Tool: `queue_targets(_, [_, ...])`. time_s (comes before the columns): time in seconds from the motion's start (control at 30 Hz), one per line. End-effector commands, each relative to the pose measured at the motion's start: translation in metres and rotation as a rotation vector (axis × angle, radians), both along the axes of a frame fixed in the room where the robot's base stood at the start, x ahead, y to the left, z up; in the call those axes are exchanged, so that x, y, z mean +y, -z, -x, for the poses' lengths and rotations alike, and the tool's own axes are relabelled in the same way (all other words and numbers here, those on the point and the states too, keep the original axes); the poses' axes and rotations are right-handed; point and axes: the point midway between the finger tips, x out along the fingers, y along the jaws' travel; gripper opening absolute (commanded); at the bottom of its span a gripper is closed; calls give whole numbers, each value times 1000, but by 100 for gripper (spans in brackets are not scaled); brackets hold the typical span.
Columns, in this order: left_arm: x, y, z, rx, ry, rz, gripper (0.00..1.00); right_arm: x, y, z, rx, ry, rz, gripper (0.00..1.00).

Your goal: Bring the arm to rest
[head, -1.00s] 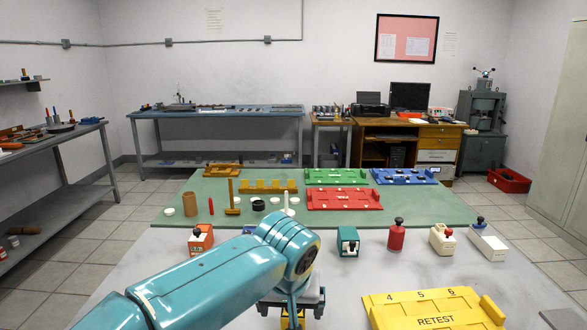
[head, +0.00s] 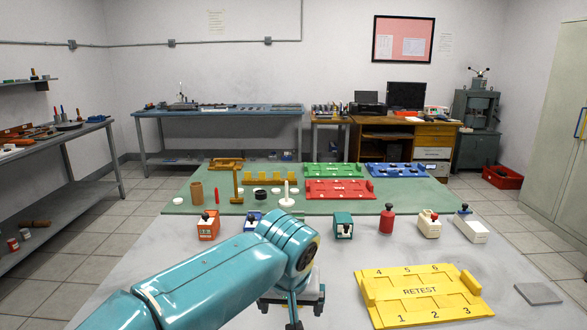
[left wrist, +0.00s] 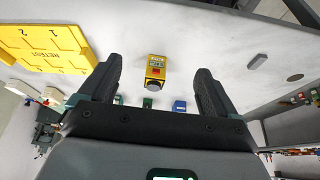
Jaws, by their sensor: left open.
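My left arm comes in from the left in the head view, bent at a teal elbow, with the left gripper (head: 293,312) pointing down at the bottom edge. In the left wrist view the left gripper (left wrist: 158,72) is open, its two black fingers wide apart. A yellow block with a grey knob (left wrist: 156,68) appears between the fingers in that view, not touching either one. It stands on the pale table; its distance below the fingers is hard to tell. My right gripper is not in view.
A yellow RETEST tray (head: 420,313) lies right of the gripper, with a grey plate (head: 538,293) beyond it. Several knobbed blocks, including a teal one (head: 343,228) and a red one (head: 386,222), stand along the green mat's (head: 420,205) front edge. Bare table lies between.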

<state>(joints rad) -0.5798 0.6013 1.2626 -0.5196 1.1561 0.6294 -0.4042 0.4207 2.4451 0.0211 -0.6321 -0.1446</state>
Motion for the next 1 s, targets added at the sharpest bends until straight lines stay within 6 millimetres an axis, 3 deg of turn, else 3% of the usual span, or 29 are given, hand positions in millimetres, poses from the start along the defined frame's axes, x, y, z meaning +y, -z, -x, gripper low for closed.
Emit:
queue_targets(0.33, [13,99,-2,128,83,62,91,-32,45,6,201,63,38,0])
queue_targets(0.47, [24,145,11,185,103,111,91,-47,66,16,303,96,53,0])
queue_targets(0.57, [36,185,32,237,102,165,91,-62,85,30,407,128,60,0])
queue_targets(0.67, [54,231,73,298,75,238,91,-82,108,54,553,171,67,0])
queue_targets(0.8, [85,279,158,362,-30,339,91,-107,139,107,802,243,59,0])
queue_targets(0.9, [101,291,210,381,-105,365,91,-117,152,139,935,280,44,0])
queue_targets(1.0, [111,294,242,389,-150,368,91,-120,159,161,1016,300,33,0])
